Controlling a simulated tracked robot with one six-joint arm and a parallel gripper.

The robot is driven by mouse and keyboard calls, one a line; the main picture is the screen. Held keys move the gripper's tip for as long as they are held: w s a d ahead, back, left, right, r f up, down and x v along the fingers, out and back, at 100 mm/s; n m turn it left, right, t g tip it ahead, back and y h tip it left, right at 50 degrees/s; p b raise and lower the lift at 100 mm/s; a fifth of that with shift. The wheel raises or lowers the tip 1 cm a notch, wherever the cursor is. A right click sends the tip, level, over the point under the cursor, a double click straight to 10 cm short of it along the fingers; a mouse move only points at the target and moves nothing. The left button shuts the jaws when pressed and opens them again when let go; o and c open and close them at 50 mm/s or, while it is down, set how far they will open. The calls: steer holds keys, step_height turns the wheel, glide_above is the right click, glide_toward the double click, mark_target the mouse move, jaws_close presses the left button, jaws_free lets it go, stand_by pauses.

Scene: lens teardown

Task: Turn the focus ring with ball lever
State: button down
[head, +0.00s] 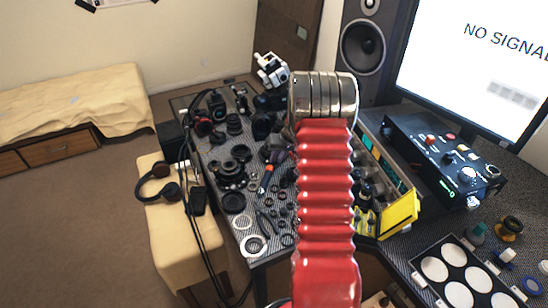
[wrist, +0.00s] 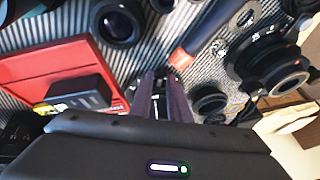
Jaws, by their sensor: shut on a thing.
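My gripper (wrist: 162,88) shows in the wrist view as two dark, narrow fingers pointing down at the striped mat. They are close together, shut on a small part at their tips. The fingers hide most of that part, so I cannot make out whether it is the ball lever. A black stepped lens piece with rings (wrist: 275,68) lies to the right, apart from the fingers. I cannot tell whether it carries the focus ring. In the head view, my red arm hides the gripper.
In the wrist view, a red case (wrist: 50,75) with a black block (wrist: 78,92) lies left of the fingers. A round lens (wrist: 118,24) and a black ring (wrist: 209,100) are near. In the head view, lens parts crowd the table; a yellow bin (head: 400,214) stands at right.

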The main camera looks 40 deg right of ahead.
steer(key=shift+w+a+f+m+h, duration=0.15)
steer(key=shift+a+m+h, duration=0.25)
steer(key=shift+a+m, duration=0.55)
steer(key=shift+d, duration=0.15)
steer(key=c, duration=1.7)
jaws_free()
steer(key=shift+d, duration=0.1)
steer(key=shift+r, duration=0.6)
steer(key=v, duration=1.2)
steer(key=shift+s+r, duration=0.3)
steer(key=shift+a+m, duration=0.25)
